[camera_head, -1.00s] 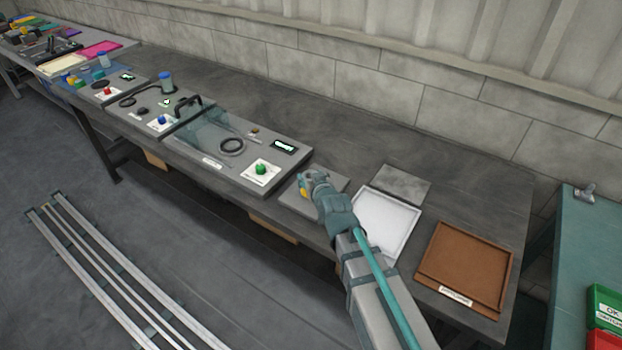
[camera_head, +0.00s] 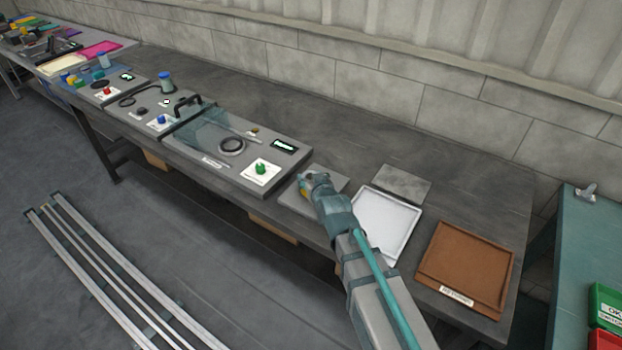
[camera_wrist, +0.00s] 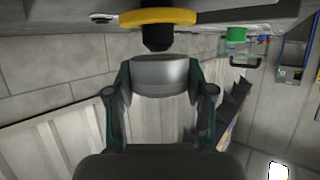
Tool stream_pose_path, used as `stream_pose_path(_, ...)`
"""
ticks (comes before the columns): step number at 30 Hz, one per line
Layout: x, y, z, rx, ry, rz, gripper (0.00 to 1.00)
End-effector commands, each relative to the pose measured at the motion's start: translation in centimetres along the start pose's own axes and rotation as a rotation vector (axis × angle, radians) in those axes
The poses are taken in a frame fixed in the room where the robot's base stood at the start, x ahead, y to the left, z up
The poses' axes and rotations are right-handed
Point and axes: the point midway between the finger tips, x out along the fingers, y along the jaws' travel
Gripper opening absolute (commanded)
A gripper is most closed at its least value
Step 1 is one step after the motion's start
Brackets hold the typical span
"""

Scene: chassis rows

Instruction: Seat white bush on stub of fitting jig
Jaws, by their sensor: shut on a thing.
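My gripper (camera_wrist: 160,92) is shut on a pale grey-white cylinder, the white bush (camera_wrist: 160,76), in the wrist view. A black stub (camera_wrist: 157,38) with a yellow ring (camera_wrist: 155,17) around its base is directly in line with the bush. The stub's end meets or overlaps the bush's near edge; I cannot tell whether it is inside. In the head view my gripper (camera_head: 313,182) is at the grey jig plate (camera_head: 299,203) on the bench's front side, with the yellow ring (camera_head: 304,187) just showing. The bush is hidden there by my arm.
A white tray (camera_head: 408,243) and a brown tray (camera_head: 505,263) lie right of the jig. A grey panel with a green knob (camera_head: 261,168) and a black ring (camera_head: 232,146) stands left. A flat grey plate (camera_head: 402,184) lies behind. The bench behind the jig is clear.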

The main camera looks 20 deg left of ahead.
Motion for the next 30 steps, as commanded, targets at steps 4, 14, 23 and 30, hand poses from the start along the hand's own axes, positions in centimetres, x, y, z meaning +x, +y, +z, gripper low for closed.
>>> stream_pose_path(4, 0.1, 0.0, 0.3, 0.0, 0.002, 0.0, 0.0)
stream_pose_path(14, 0.3, 0.0, 0.8, 0.0, 0.002, 0.0, 0.0)
stream_pose_path(23, 0.5, 0.0, 1.3, 0.0, 0.002, 0.0, 0.0)
stream_pose_path(30, 0.7, 0.0, 1.7, 0.0, 0.002, 0.0, 0.0)
